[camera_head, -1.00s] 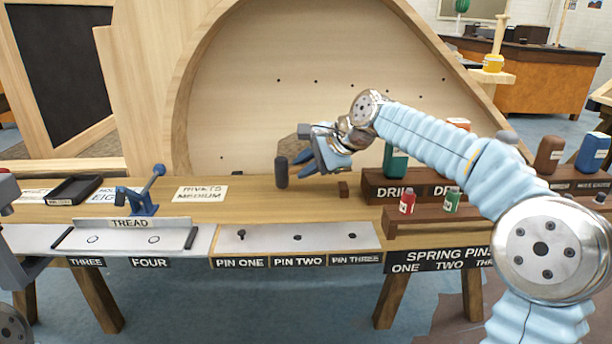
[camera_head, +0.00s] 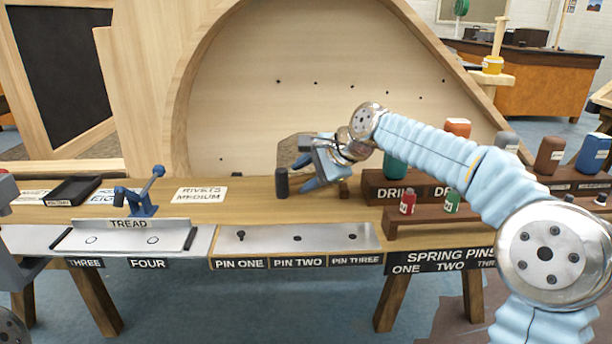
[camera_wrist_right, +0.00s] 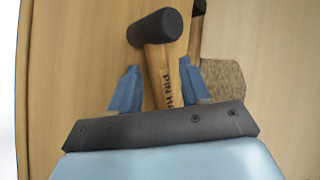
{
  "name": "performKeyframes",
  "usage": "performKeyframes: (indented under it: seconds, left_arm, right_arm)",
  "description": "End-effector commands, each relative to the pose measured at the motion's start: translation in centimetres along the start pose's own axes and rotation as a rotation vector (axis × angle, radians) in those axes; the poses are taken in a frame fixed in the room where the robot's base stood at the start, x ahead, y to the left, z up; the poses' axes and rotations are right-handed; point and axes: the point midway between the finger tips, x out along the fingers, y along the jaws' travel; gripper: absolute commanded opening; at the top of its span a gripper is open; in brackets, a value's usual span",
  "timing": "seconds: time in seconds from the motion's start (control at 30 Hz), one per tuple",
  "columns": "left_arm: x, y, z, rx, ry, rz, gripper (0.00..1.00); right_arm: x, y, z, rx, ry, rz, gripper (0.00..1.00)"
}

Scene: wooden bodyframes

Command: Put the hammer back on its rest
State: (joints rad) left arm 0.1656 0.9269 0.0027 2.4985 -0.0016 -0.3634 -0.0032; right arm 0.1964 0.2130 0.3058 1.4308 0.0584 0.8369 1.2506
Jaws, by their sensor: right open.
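The hammer's black head (camera_head: 281,183) is at the back of the bench, left of my right gripper. In the right wrist view the hammer (camera_wrist_right: 160,55) has a black cylindrical head and a pale wooden handle with dark lettering. My right gripper (camera_head: 306,172) is open, low over the bench. Its blue fingers (camera_wrist_right: 157,92) stand apart on either side of the handle, with a gap visible on the left. A small brown block (camera_head: 344,188) sits just right of the fingers; I cannot tell whether the handle touches it. My left gripper is not clearly in view.
A brown drill rack (camera_head: 408,197) with red and green bottles stands to the right under my right arm. A blue clamp tool (camera_head: 142,207) and a black tray (camera_head: 72,191) are at the left. The metal pin plate (camera_head: 300,239) lies in front.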

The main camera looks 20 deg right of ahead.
Motion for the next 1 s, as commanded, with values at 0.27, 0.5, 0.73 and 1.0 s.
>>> performKeyframes:
  seconds: [0.27, 0.5, 0.73, 1.0]
  left_arm:
    - [-0.3, 0.2, 0.1, 0.001, -0.002, 0.001, 0.43]
    - [-0.7, 0.5, 0.1, 0.003, -0.004, 0.003, 0.43]
    - [-0.7, 0.6, 0.1, 0.004, -0.004, 0.004, 0.43]
    - [-0.7, 0.6, 0.1, 0.004, -0.005, 0.004, 0.43]
  right_arm:
    - [-5.6, -0.2, 0.0, 0.000, 0.003, -0.005, 0.47]
    - [-10.4, -0.1, -0.1, 0.000, 0.003, -0.003, 0.47]
    - [-11.9, 0.0, 0.0, 0.001, 0.001, -0.001, 0.47]
    - [-11.9, 0.0, 0.0, 0.000, 0.001, 0.000, 0.47]
